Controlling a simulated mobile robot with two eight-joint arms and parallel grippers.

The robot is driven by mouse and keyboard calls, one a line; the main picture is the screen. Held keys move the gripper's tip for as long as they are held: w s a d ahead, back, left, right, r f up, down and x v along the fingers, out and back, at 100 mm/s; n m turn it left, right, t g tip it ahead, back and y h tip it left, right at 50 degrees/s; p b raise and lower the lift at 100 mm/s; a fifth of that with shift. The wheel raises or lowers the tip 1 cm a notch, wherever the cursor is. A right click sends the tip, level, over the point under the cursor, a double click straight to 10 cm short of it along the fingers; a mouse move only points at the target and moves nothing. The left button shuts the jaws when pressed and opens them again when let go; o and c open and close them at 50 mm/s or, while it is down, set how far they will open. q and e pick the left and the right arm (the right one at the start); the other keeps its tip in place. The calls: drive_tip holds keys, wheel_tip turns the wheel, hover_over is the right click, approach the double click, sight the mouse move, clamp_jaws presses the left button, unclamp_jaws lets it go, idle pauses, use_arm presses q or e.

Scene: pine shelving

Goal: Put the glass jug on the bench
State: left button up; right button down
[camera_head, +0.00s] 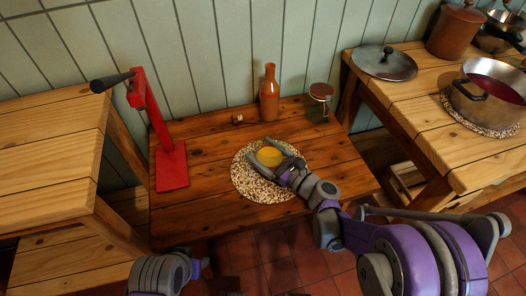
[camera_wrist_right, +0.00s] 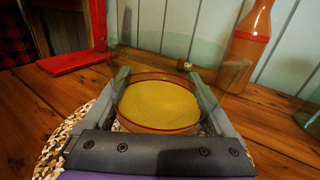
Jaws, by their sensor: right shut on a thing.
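The glass jug (camera_head: 269,156), clear with yellow contents, is at the woven mat on the lower dark wooden bench (camera_head: 200,215) in the head view. My right gripper (camera_head: 268,157) is shut on the jug, with a finger on each side. In the right wrist view the jug (camera_wrist_right: 160,105) sits upright between the fingers, its clear wall hard to make out. Whether its base touches the mat cannot be told. Of my left arm only a link shows at the bottom left; its gripper is out of view.
The speckled mat (camera_head: 248,186) lies mid-bench. A red stand (camera_head: 171,165) is at left. Higher pine surfaces flank the bench; a pot (camera_head: 488,98) and lid (camera_head: 384,64) are on the right one. The bench front is clear.

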drive_tip(key=shift+f, duration=0.15)
unclamp_jaws()
drive_tip(key=shift+r, duration=0.25)
drive_tip(key=p+v, duration=0.1)
drive_tip(key=v, duration=1.1)
drive_tip(key=shift+f, duration=0.1)
drive_tip(key=shift+s, duration=0.1)
